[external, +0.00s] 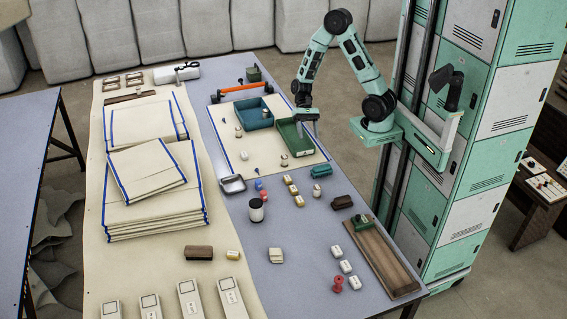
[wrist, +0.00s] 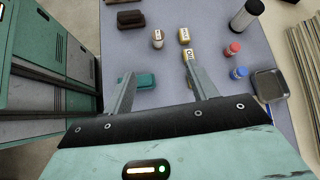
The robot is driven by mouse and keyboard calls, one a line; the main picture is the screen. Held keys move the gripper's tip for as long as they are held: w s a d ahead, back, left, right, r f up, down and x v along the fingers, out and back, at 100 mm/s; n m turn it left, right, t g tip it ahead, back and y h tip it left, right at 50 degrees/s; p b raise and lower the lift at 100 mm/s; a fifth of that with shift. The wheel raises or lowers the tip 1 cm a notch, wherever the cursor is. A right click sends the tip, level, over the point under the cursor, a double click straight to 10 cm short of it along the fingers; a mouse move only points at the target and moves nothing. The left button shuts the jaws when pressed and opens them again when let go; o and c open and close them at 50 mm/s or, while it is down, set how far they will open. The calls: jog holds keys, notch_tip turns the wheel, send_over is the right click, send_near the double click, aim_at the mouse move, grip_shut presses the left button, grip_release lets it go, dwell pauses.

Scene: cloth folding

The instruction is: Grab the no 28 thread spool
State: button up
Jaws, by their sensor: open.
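My gripper (external: 308,132) hangs over the green tray near the back of the table. In the wrist view its two fingers are apart with nothing held between the tips (wrist: 158,66). More pale pieces (external: 345,266) lie nearer the front. The labels are too small to read, so I cannot tell which is no 28.
The green tray (external: 287,137) and blue bin (external: 241,116) stand at the back. Table is clear around (external: 300,228).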

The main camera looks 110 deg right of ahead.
jog(key=s+d+f+m+t+b, duration=0.3)
jog(key=d+f+m+t, duration=0.35)
jog(key=d, duration=0.45)
jog(key=m+t+h+b, duration=0.2)
jog(key=m+t, duration=0.1)
jog(key=m, duration=0.2)
send_near(284, 161)
jog(key=shift+m+g, duration=0.25)
jog(key=x, duration=0.3)
jog(key=d+b+x, duration=0.1)
jog(key=x, duration=0.2)
jog(key=shift+w+a+f, duration=0.1)
jog(key=shift+w+f, duration=0.05)
jog(key=shift+w, duration=0.15)
jog(key=c, duration=1.1)
